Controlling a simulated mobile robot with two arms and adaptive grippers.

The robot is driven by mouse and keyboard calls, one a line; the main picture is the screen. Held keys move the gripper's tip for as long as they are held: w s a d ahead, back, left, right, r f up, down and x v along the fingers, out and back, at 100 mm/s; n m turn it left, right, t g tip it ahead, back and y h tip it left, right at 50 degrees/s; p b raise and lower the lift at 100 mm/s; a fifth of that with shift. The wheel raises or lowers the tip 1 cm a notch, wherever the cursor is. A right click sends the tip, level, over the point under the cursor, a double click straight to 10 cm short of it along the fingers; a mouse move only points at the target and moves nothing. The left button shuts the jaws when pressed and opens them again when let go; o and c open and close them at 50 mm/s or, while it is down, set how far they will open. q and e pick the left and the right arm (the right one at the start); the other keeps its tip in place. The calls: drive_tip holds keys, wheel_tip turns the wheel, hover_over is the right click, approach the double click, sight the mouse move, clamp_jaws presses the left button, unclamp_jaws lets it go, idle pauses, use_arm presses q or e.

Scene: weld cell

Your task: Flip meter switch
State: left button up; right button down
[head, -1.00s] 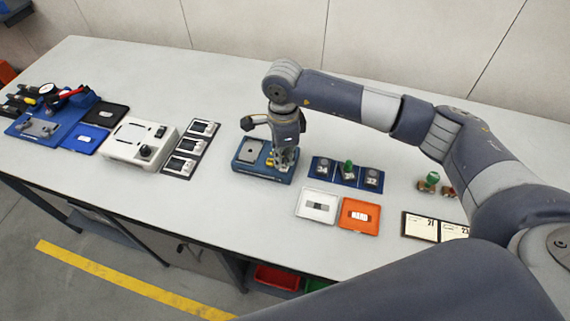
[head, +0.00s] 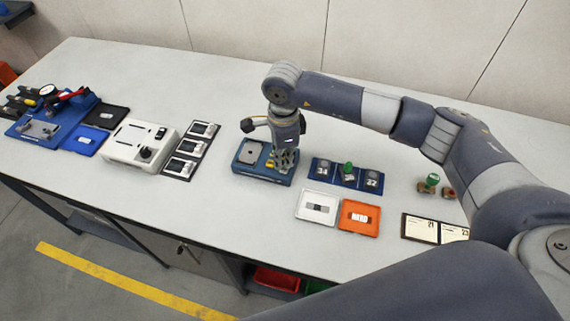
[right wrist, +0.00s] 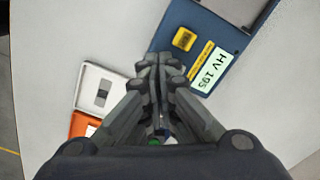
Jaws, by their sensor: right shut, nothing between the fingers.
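A blue meter-like device (head: 248,167) with a grey plate stands mid-table in the head view. In the right wrist view, its blue body (right wrist: 214,22) carries a yellow block (right wrist: 184,39), which may be the switch, and a display (right wrist: 214,70) reading HV 195. My right gripper (head: 284,165) points down over the device's right end. In the right wrist view the fingers (right wrist: 160,62) are together and empty, beside the yellow block at the device's edge. I cannot tell whether they touch it. My left gripper is not in view.
A white tray (head: 303,212) and an orange tray (head: 372,228) lie in front to the right. A blue numbered rack (head: 333,178) stands right of the device. A white box (head: 122,150) with a knob stands left. Table between box and device is partly clear.

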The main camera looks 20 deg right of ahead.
sight(284, 170)
drive_tip(key=shift+f+b, duration=1.15)
drive_tip(key=shift+f, duration=0.05)
idle(0.6)
drive_tip(key=shift+s, duration=0.1)
drive_tip(key=shift+r+p, duration=0.45)
drive_tip(key=shift+r, duration=0.35)
drive_tip(key=shift+r+p, duration=1.1)
drive_tip(key=shift+r, duration=1.7)
drive_tip(key=shift+f, duration=0.15)
